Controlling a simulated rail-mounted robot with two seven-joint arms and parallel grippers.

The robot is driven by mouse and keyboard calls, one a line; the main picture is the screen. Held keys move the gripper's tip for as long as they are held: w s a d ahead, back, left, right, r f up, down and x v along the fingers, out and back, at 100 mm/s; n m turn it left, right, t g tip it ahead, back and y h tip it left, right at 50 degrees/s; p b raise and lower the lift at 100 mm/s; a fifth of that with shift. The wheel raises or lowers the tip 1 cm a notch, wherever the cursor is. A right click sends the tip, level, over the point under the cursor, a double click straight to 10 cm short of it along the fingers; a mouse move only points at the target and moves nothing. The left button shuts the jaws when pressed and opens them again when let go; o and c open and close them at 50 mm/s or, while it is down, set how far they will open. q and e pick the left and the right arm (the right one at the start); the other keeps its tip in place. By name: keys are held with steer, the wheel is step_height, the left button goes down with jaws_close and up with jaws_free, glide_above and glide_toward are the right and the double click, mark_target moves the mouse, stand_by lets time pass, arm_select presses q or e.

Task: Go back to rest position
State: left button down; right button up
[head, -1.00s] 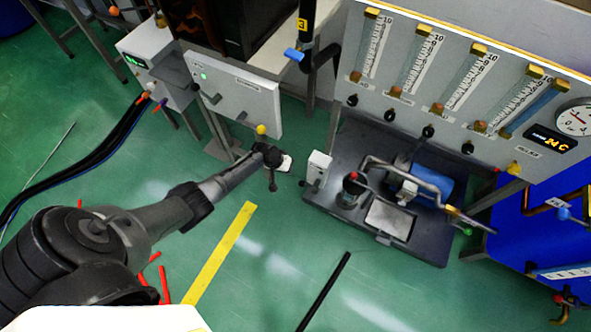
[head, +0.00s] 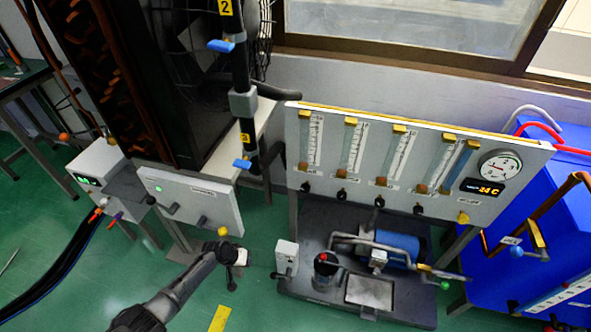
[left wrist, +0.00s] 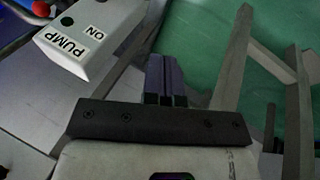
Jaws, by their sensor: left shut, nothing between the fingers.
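My left arm comes in from the lower left in the head view, and its gripper (head: 229,262) is low in front of the grey control panel, close below a yellow knob (head: 222,231). I cannot tell whether it touches the knob. In the left wrist view the dark fingers (left wrist: 165,84) are together with nothing between them. A white switch box (left wrist: 92,38) marked PUMP and ON is at the upper left there, apart from the fingers. It also shows in the head view (head: 287,257), right of the gripper. My right gripper is in neither view.
A grey control panel (head: 190,203) stands behind the gripper. To the right are a flowmeter board (head: 425,170), a blue pump (head: 397,247) on a dark base and a blue cabinet (head: 560,200). A white box (head: 98,168) with cables stands left. Green floor (head: 50,230) is open at lower left.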

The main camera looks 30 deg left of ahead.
arm_select(q)
steer(key=shift+d, duration=0.1)
steer(key=s+d+r+m+g+p, duration=0.2)
steer(key=s+d+r+m+p, duration=0.5)
steer(key=s+d+r+p, duration=0.75)
steer(key=s+d+r+y+p, duration=0.15)
steer(key=s+r, duration=0.25)
steer(key=r, duration=0.4)
steer(key=s+d+r+t, duration=0.1)
steer(key=s+d+r, duration=0.15)
steer(key=r, duration=0.55)
steer(key=s+d+r+y+p, duration=0.15)
steer(key=s+r, duration=0.25)
steer(key=r, duration=0.4)
step_height(320, 180, up, 37)
steer(key=p, duration=3.7)
steer(key=shift+d+m, duration=0.15)
steer(key=shift+m, duration=0.15)
